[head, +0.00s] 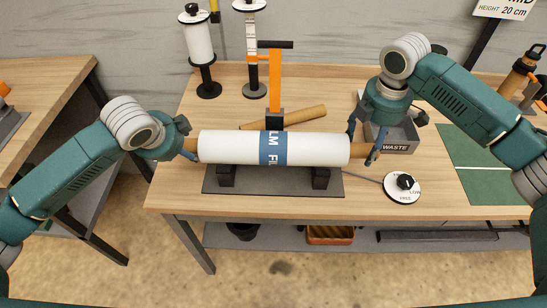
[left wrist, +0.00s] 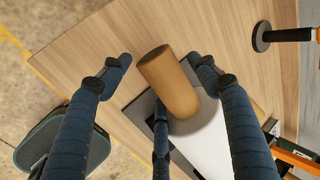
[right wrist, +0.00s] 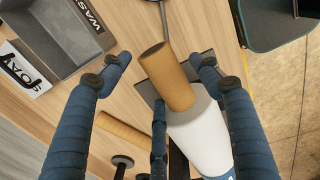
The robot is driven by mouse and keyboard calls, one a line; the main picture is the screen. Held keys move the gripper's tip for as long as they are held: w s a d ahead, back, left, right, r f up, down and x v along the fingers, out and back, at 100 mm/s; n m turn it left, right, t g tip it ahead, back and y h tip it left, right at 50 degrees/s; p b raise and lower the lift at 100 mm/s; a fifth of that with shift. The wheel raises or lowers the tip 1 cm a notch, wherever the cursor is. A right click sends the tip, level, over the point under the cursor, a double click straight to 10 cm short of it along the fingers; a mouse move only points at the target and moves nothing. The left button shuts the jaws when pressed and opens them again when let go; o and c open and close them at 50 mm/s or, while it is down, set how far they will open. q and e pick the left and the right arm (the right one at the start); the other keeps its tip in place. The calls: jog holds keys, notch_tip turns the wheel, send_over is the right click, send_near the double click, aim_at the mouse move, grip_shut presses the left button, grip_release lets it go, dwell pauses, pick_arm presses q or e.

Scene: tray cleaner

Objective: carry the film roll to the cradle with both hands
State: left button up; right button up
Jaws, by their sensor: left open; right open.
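The film roll (head: 225,148) is white with a blue label band and brown core ends. It lies level across the cradle (head: 273,182), a dark base plate with two black supports. My left gripper (head: 190,150) is at the roll's left end. In the left wrist view its open fingers (left wrist: 160,75) stand on both sides of the brown core end (left wrist: 168,80), apart from it. My right gripper (head: 365,145) is at the right end. In the right wrist view its open fingers (right wrist: 160,75) stand on both sides of the other core end (right wrist: 167,75).
An orange post with a black handle (head: 275,80) stands behind the roll, beside a loose brown tube (head: 305,115). A grey waste bin (head: 397,147) is close to my right gripper. A round dial (head: 402,188) sits at the front right. Spool stands (head: 200,45) are at the back.

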pick_arm(q)
jog(key=shift+s+d+r, duration=0.15)
jog(key=shift+s+r, duration=0.05)
jog(key=shift+r, duration=0.3)
pick_arm(e)
jog(key=shift+a, duration=0.15)
jog(key=shift+r, duration=0.15)
pick_arm(q)
jog(key=v, duration=0.7)
pick_arm(e)
notch_tip(320, 180, up, 12)
jog(key=shift+s, duration=0.4)
pick_arm(q)
jog(key=shift+s+f, duration=0.15)
jog(key=shift+f, duration=0.05)
pick_arm(e)
jog(key=shift+s+f, duration=0.1)
jog(key=shift+f, duration=0.15)
